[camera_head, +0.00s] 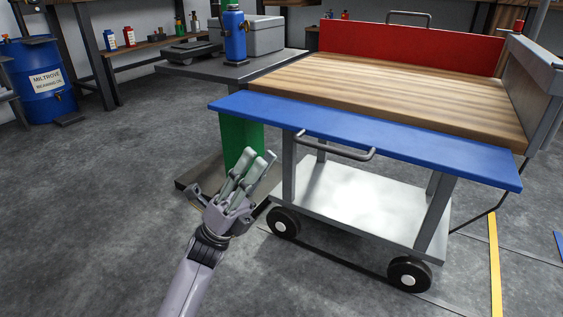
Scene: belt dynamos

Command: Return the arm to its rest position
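My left arm (190,282) comes in from the bottom of the head view, left of the middle, and reaches up. Its gripper (258,158) is in front of the green pedestal (238,138) and to the left of the wheeled cart's near leg. The two fingers point up and away, with a gap between their tips. Nothing shows between them. My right gripper is not in view.
The cart has a wooden top (390,88), a blue front edge (360,133), a grey handle (335,150) and a white lower shelf (350,200). A blue bottle (235,38) stands on a grey table (205,72). A blue barrel (40,85) stands far left. Open floor (90,220) lies left.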

